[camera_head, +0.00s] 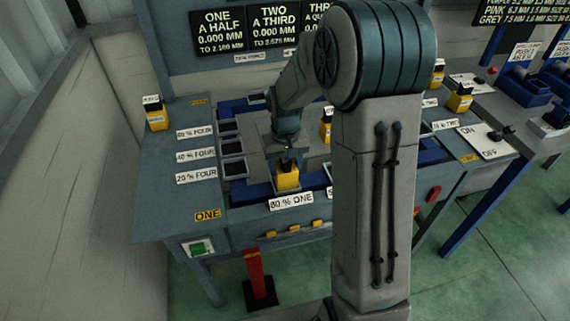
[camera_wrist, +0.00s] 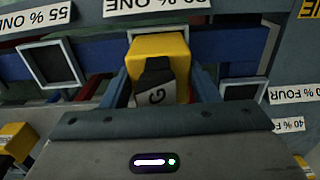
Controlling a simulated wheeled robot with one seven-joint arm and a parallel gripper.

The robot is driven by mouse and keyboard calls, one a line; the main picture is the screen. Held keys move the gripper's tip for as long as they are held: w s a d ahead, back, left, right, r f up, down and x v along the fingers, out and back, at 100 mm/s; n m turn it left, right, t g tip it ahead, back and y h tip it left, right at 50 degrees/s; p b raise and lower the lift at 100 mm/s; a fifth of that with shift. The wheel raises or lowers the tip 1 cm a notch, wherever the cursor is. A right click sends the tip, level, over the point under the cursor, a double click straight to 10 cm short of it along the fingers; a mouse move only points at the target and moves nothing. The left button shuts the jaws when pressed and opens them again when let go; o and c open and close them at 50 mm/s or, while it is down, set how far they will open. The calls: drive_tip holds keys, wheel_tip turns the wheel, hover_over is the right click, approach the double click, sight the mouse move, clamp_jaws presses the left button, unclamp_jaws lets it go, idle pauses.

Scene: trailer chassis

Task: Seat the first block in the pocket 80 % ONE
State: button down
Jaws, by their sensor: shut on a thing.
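A yellow block (camera_head: 288,181) with a dark top and a white tag is between the fingers of my gripper (camera_head: 287,163), just behind the "80 % ONE" label (camera_head: 291,200). In the wrist view, my gripper (camera_wrist: 162,82) is shut on the yellow block (camera_wrist: 160,46), with a blue finger on each side. A thin pale rim of the pocket (camera_wrist: 186,30) shows at the block's far edge, next to the upside-down label (camera_wrist: 155,5). The block covers the rest of the pocket. I cannot tell how deep the block sits or whether it touches the floor.
An empty square pocket (camera_wrist: 52,65) lies by the "55 % ONE" label (camera_wrist: 35,17). Several dark pockets with "FOUR" labels (camera_head: 196,177) line the left side. Other yellow blocks stand at the back left (camera_head: 157,119) and right (camera_head: 460,103). Small yellow pieces (camera_head: 294,229) sit along the front edge.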

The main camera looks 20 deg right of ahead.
drive_tip(key=shift+f, duration=0.25)
drive_tip(key=c, duration=0.6)
unclamp_jaws()
drive_tip(key=shift+c, duration=0.2)
drive_tip(key=shift+o, duration=1)
wheel_tip(320, 180, up, 14)
drive_tip(key=shift+f+b, duration=0.1)
drive_tip(key=shift+b, duration=0.35)
drive_tip(key=shift+s, duration=0.1)
drive_tip(key=s+f+t, duration=0.1)
drive_tip(key=s+t, duration=0.2)
drive_tip(key=s, duration=1.7)
drive_tip(key=shift+s, duration=0.35)
